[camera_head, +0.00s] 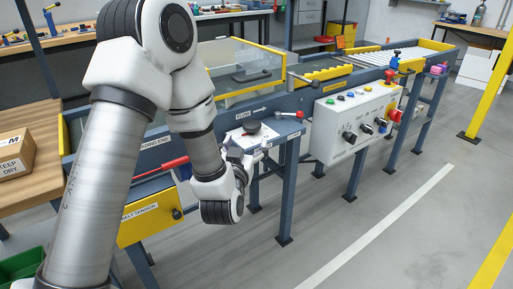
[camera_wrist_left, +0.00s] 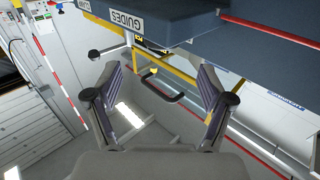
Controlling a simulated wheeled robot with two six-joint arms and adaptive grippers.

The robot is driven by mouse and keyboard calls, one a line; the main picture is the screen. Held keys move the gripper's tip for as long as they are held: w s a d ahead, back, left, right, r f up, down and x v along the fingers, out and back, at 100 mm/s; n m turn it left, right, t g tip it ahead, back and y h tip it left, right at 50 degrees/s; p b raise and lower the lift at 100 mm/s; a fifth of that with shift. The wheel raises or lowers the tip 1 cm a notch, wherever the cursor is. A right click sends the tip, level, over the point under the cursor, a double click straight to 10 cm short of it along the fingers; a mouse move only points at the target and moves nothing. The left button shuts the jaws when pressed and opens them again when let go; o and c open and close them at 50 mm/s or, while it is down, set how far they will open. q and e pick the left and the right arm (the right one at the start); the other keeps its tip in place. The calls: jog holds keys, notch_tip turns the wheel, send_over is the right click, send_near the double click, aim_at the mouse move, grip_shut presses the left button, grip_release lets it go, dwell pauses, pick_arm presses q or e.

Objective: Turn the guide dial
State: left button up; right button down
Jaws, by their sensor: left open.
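A round black dial (camera_head: 252,127) sits on top of a small grey-blue panel (camera_head: 270,132) on the conveyor's near side; I take it to be the guide dial. My left gripper (camera_head: 252,156) is just below and in front of this panel, partly hidden by my own wrist. In the left wrist view the gripper (camera_wrist_left: 160,75) is open, with nothing between its fingers. A "GUIDES" label (camera_wrist_left: 127,18) shows on the panel edge beyond the fingertips. The dial's top cannot be made out in that view. My right gripper is not in view.
A white control box (camera_head: 352,125) with knobs and buttons is further right. A red handle (camera_head: 172,163) and a yellow belt tension box (camera_head: 150,212) are on the left. The floor in front is clear.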

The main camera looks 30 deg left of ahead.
aim_at(250, 130)
pick_arm(q)
jog(key=x, duration=0.7)
jog(key=shift+w+a, duration=0.3)
jog(key=c, duration=1.1)
